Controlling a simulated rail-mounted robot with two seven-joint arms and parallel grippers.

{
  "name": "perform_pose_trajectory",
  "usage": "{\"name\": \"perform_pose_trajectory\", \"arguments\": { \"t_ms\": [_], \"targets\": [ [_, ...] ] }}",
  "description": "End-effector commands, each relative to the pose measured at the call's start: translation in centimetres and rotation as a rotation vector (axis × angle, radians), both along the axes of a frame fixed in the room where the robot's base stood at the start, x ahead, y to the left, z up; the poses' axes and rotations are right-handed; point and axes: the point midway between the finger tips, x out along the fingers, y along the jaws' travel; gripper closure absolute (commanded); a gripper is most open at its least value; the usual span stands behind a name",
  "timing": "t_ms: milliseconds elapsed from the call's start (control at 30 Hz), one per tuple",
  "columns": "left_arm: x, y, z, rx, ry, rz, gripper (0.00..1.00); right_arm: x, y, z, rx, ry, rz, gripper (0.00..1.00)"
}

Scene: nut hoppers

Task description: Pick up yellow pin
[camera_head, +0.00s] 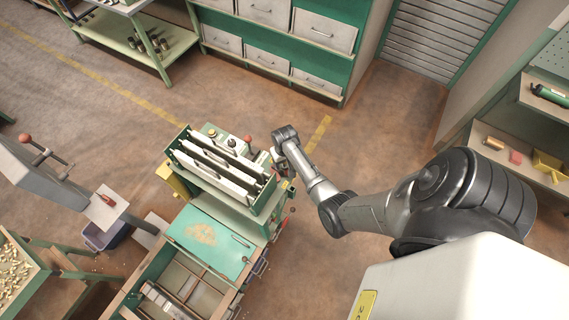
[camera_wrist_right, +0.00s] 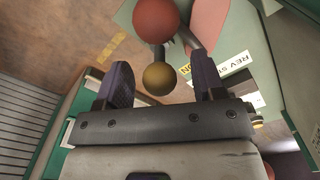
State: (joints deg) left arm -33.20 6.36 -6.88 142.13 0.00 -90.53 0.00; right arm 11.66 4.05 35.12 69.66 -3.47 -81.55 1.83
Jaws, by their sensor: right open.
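The yellow pin shows in the right wrist view as a round brass-yellow knob (camera_wrist_right: 158,79); whatever lies beneath the knob is hidden. My right gripper (camera_wrist_right: 162,66) is open, with one dark ridged finger on each side of the knob and visible gaps between. I cannot tell how far the knob lies from the fingers in depth. In the head view my right gripper (camera_head: 277,159) is at the right side of the green machine (camera_head: 239,208), and the pin cannot be made out there. My left gripper is not in view.
A larger red ball knob (camera_wrist_right: 155,18) is close beyond the yellow one. The machine has pale slanted plates (camera_head: 215,163) on top and a green-lidded hopper (camera_head: 209,240) in front. A green drawer cabinet (camera_head: 268,58) stands behind. Floor to the right is open.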

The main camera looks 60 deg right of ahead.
Motion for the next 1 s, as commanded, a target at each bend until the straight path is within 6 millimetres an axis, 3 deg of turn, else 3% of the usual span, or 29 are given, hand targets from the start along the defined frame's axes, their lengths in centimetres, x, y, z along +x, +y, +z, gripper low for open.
{"name": "perform_pose_trajectory", "arguments": {
  "t_ms": [133, 400, 1000],
  "targets": [
    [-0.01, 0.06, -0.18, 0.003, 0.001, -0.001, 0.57, -0.03, -0.02, -1.04, 0.000, 0.000, 0.000, 0.37],
    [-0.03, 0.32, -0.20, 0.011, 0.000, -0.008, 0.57, -0.03, -0.02, -1.17, 0.000, 0.000, 0.000, 0.37],
    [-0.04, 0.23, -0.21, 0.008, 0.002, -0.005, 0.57, -0.02, -0.02, -1.14, -0.001, -0.001, 0.000, 0.92]
  ]
}}
